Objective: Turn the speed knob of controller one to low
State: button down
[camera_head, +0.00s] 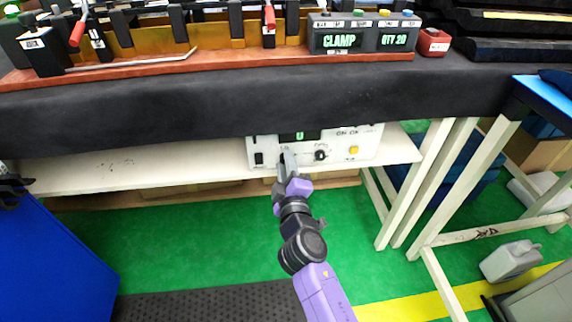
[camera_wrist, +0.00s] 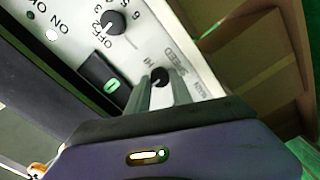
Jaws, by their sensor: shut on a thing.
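The white controller panel (camera_head: 372,143) is mounted under the dark bench, with a lit green display. It also fills the upper middle of the wrist view (camera_wrist: 185,30), tilted. The small black speed knob (camera_wrist: 158,75) sits beside the SPEED lettering, with an HI mark near it. My gripper (camera_wrist: 159,84) is shut on this knob, one finger on each side. The fingers hide part of it, and I cannot tell where its pointer stands. In the head view my gripper (camera_head: 286,160) reaches the left part of the panel and covers the speed knob.
A second, numbered black knob (camera_head: 321,155) is to the right of my gripper, and a yellow button (camera_head: 354,150) beyond it. A black switch (camera_head: 258,158) is to the left. The dark bench edge (camera_head: 200,125) overhangs the white shelf (camera_head: 150,176).

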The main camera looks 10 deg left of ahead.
jog(key=c, duration=1.1)
grip_release()
jog(key=shift+c, duration=0.2)
jog(key=p+v, duration=0.2)
jog(key=v, duration=0.6)
